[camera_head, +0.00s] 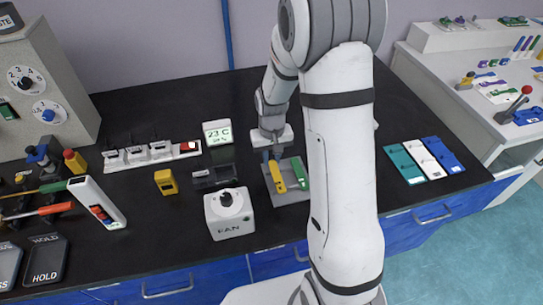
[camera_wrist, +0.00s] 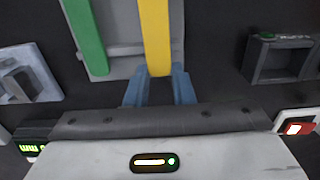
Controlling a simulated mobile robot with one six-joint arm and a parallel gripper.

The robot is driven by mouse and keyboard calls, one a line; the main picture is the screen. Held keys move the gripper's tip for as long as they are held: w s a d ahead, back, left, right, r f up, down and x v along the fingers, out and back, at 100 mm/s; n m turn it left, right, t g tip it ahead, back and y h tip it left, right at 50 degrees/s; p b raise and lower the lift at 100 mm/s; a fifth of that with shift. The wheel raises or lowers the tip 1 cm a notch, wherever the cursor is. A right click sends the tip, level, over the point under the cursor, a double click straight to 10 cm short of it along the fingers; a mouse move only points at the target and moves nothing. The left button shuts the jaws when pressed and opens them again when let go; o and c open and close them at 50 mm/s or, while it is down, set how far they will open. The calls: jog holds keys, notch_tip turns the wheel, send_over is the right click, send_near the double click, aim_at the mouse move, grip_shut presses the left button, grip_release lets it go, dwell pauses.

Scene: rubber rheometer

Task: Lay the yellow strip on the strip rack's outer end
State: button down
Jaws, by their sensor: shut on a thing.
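My gripper (camera_wrist: 158,75) has its blue fingers shut on the near end of the yellow strip (camera_wrist: 155,35). The yellow strip extends away from the fingers over a grey rack (camera_wrist: 122,35), beside a green strip (camera_wrist: 86,35) that lies roughly parallel to it. In the head view, the yellow strip (camera_head: 276,177) is on the left side of the grey rack (camera_head: 290,197) and the green strip (camera_head: 298,173) is on the right. My gripper (camera_head: 270,156) reaches it from above. I cannot tell whether the yellow strip touches the rack.
A white FAN box (camera_head: 230,220) stands front left of the rack, with a dark holder (camera_head: 214,176) and a 23 C display (camera_head: 217,133) beyond it. Teal, white and blue plates (camera_head: 425,159) lie to the right. The dark bench (camera_head: 160,225) has free room between.

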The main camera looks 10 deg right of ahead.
jog(key=shift+f+b, duration=0.35)
jog(key=shift+f, duration=0.15)
jog(key=c, duration=1.2)
grip_release()
jog(key=shift+o, duration=0.2)
notch_tip(320, 180, up, 7)
jog(key=shift+f, duration=0.2)
jog(key=shift+r, duration=0.6)
